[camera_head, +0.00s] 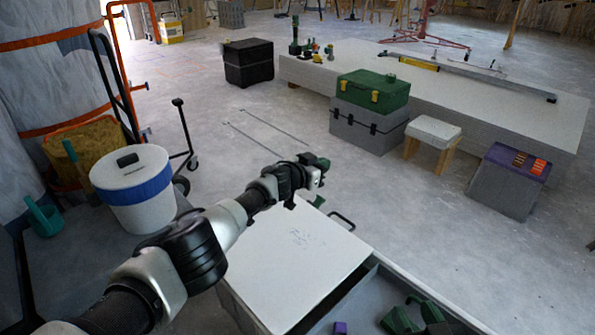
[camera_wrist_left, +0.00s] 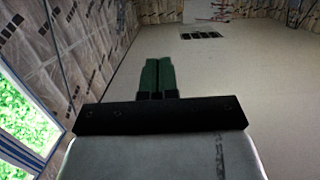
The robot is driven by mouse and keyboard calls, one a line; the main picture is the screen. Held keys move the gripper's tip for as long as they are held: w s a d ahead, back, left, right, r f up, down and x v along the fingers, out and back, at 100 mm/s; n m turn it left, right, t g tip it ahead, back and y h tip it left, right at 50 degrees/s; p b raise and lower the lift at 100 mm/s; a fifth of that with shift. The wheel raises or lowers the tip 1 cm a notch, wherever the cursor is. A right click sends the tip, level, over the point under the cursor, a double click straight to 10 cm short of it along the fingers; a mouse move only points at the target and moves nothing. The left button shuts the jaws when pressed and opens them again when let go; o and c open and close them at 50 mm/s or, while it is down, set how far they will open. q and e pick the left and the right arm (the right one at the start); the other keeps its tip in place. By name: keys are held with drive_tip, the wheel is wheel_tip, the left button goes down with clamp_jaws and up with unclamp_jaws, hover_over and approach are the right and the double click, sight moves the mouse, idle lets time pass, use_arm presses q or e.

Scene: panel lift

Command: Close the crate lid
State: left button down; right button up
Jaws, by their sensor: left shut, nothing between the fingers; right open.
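An open grey crate (camera_head: 372,290) stands at the bottom of the head view, cut off by the frame edge. A pale flat panel (camera_head: 290,262) lies beside its opening on the left; I cannot tell for sure whether this is the lid. A black bar handle (camera_head: 342,219) sticks out past the panel's far corner. My left gripper (camera_head: 323,169) is at the end of the arm, beyond the panel's far edge in the picture. In the left wrist view its green fingers (camera_wrist_left: 158,77) are together and empty.
Green items (camera_head: 405,316) and a purple block (camera_head: 340,327) lie inside the crate. A white bucket (camera_head: 133,190) and a hand truck (camera_head: 115,85) stand left. A green toolbox (camera_head: 372,90) on a grey case (camera_head: 366,126) stands farther back. The floor between is mostly clear.

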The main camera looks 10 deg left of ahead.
drive_tip(key=s+d+f+g+h+p, duration=0.2)
drive_tip(key=s+f+g+p, duration=0.15)
drive_tip(key=s+g, duration=0.25)
drive_tip(key=s+d+f+g+h+p, duration=0.1)
drive_tip(key=s+d+f+g+p, duration=0.25)
drive_tip(key=s+g, duration=0.25)
use_arm(q)
drive_tip(key=p+v, duration=0.3)
drive_tip(key=v, duration=0.7)
use_arm(e)
drive_tip(key=s+x, duration=0.2)
drive_tip(key=x, duration=1)
drive_tip(key=shift+s+a+f+m+g, duration=0.2)
drive_tip(key=shift+s+f+m+g, duration=0.1)
drive_tip(key=shift+f, duration=0.4)
